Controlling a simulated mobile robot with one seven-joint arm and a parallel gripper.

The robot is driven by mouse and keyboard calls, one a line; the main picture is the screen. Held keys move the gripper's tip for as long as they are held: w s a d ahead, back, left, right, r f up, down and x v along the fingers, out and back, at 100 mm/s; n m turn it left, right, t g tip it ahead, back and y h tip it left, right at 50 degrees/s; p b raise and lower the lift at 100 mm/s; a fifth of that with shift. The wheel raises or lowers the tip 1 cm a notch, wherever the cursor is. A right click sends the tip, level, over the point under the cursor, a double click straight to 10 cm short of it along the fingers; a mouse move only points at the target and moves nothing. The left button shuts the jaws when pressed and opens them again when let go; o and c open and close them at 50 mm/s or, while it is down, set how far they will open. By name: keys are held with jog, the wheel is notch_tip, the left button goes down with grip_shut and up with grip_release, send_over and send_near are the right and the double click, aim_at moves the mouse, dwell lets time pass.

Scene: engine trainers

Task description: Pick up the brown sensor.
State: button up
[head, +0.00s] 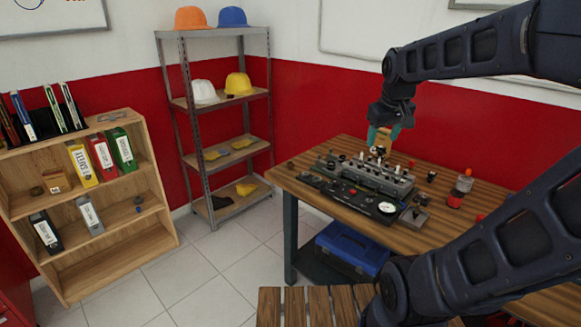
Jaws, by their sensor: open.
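My gripper (381,141) hangs pointing down over the engine trainer (372,178) on the wooden table, its jaws open. One teal finger shows on its left side, and a tan-brown patch shows at its right side. Small light and dark parts stand up from the trainer just below the fingertips. At this size I cannot tell which small part is the brown sensor, nor whether anything touches the fingers. My arm comes in from the right and covers part of the table's right side.
The wooden table (330,191) also bears a dark panel with a white gauge (387,208), a red-and-clear container (462,186) and small loose parts. A blue toolbox (350,247) sits below. A slatted wooden seat (300,305) stands in front. A metal shelf (181,110) and bookcase (150,185) stand left.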

jog(key=w+a+n, duration=0.4)
jog(key=w+n, duration=0.2)
jog(key=w, duration=1.1)
jog(key=n+g+h, duration=0.1)
jog(key=n+h, duration=0.2)
jog(key=n, duration=1.3)
send_over(290, 162)
jog(key=s+a, duration=0.1)
jog(key=a, duration=0.2)
notch_tip(290, 162, down, 27)
jog(key=x, duration=0.5)
jog(key=shift+s+a+f, duration=0.1)
jog(key=shift+s+f, duration=0.05)
jog(key=shift+s, duration=0.1)
jog(key=shift+s+d+x, duration=0.1)
jog(key=shift+s+x, duration=0.1)
jog(key=shift+x, duration=1.15)
jog(key=shift+s+d+x, duration=0.1)
jog(key=shift+s+x, duration=0.05)
jog(key=shift+x, duration=1.15)
jog(key=c, duration=1.1)
jog(key=shift+o, duration=0.2)
